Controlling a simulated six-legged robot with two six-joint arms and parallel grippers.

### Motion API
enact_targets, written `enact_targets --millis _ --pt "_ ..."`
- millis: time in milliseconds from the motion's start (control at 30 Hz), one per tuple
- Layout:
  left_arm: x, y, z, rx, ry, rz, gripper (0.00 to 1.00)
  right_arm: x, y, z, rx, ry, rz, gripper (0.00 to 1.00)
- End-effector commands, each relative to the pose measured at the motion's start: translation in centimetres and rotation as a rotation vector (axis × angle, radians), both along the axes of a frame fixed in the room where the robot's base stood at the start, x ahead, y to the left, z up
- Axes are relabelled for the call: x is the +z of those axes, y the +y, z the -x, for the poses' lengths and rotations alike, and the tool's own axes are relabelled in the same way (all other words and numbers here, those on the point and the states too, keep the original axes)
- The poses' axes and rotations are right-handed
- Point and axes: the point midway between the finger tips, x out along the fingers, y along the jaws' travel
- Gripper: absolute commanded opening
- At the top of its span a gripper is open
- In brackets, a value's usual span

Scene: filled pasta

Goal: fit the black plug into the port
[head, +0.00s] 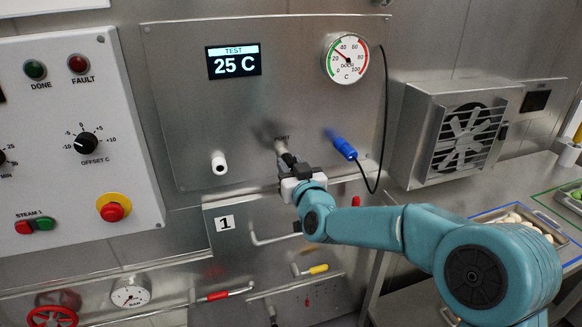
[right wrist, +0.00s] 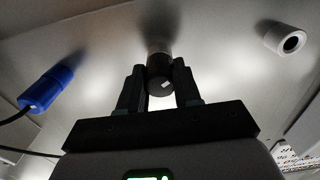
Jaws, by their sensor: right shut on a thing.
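The port (head: 280,147) is a short metal cylinder under the word PORT on the steel panel. My right gripper (head: 289,164) is in front of it, shut on the black plug. In the right wrist view the black plug (right wrist: 159,88) sits between the two dark fingers (right wrist: 160,92), with a small white mark on it. It lines up with the metal port (right wrist: 158,48) behind it and appears to meet it; how deep it sits cannot be told. My left gripper is not in view.
A blue plug (head: 343,147) on a black cable is right of the port, and a white cylindrical fitting (head: 219,163) is left of it. A display (head: 233,61) and a round gauge (head: 345,58) are above. Red-handled (head: 218,296) and yellow-handled (head: 318,269) levers are below.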

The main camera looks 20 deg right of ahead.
Motion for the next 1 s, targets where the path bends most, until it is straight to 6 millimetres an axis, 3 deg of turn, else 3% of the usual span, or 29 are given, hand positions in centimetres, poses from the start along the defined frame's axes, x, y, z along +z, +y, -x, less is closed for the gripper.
enact_targets --millis 433,467,533,733,767,800,1000 --pt "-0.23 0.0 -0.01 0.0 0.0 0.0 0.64 0.13 -0.03 -0.09 -0.001 -0.003 0.0 0.01" --pt "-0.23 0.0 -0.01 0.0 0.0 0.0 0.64 0.13 -0.03 -0.09 -0.001 -0.003 0.0 0.39" --pt "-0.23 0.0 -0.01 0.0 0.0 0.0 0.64 0.12 -0.03 -0.09 -0.001 -0.003 0.0 0.62" --pt "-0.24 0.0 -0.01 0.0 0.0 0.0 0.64 0.07 -0.02 -0.08 0.0 -0.002 0.0 0.63" --pt "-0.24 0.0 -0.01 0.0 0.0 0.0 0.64 0.03 -0.01 -0.08 0.0 -0.001 0.0 0.66" --pt "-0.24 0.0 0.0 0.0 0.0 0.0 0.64 0.03 -0.01 -0.08 0.0 -0.001 0.0 0.75" --pt "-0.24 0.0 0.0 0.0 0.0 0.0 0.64 0.02 0.0 -0.08 0.0 -0.001 0.0 0.75"
